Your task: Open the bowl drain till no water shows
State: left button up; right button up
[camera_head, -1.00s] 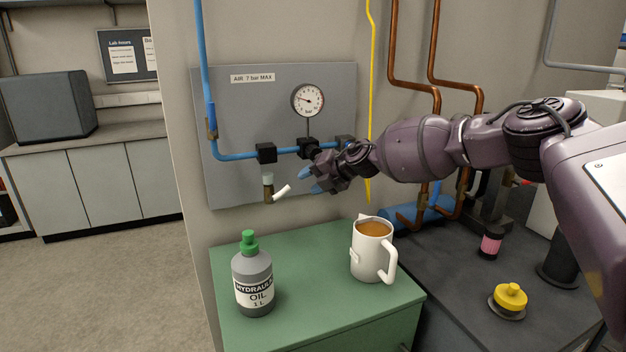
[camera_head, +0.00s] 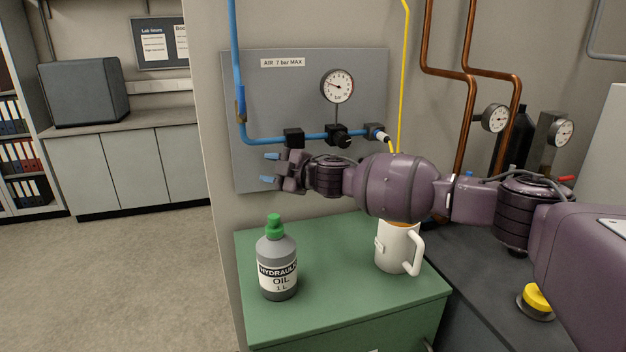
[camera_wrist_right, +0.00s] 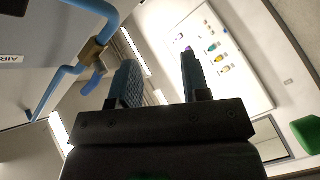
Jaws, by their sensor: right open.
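The air panel (camera_head: 300,75) carries a blue pipe with a black filter block (camera_head: 293,138) at its left. The bowl and its pale drain lever hung below this block earlier; my right gripper hides them now in the head view, so I cannot see any water level. My right gripper (camera_head: 269,168) is open, its blue fingertips pointing left, just below the block. In the right wrist view the two fingers (camera_wrist_right: 157,82) stand apart with nothing between them; the bowl does not show there. I cannot tell whether the gripper touches the bowl. My left gripper is not in view.
A pressure gauge (camera_head: 337,86) and black regulator (camera_head: 337,136) sit right of the block. Below, a hydraulic oil bottle (camera_head: 277,268) and a white mug (camera_head: 392,250) stand on the green cabinet (camera_head: 345,312). A brass valve (camera_head: 240,104) is on the pipe at left.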

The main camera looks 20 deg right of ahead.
jog(key=s+d+f+m+t+h+b, duration=0.1)
jog(key=d+f+m+t+h, duration=0.2)
jog(key=d+m, duration=0.75)
jog(key=s+d+f+m+t+h+b, duration=0.15)
jog(key=d+f+m, duration=0.3)
jog(key=m, duration=1.15)
pick_arm(q)
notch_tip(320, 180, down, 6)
jog(key=b, duration=0.2)
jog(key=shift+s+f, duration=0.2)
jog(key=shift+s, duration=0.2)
pick_arm(e)
jog(key=shift+h, duration=0.35)
jog(key=shift+d+r+x, duration=0.1)
jog(key=shift+x, duration=1.7)
jog(key=shift+d+r+x, duration=0.1)
jog(key=shift+x, duration=1.7)
jog(key=shift+d+r+x, duration=0.1)
jog(key=shift+d+x, duration=0.05)
jog(key=shift+x, duration=1.65)
jog(key=shift+w, duration=0.1)
jog(key=shift+c, duration=0.2)
jog(key=c, duration=0.7)
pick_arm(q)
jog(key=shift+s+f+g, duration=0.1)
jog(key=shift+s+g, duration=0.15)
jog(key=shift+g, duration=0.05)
pick_arm(e)
grip_shut()
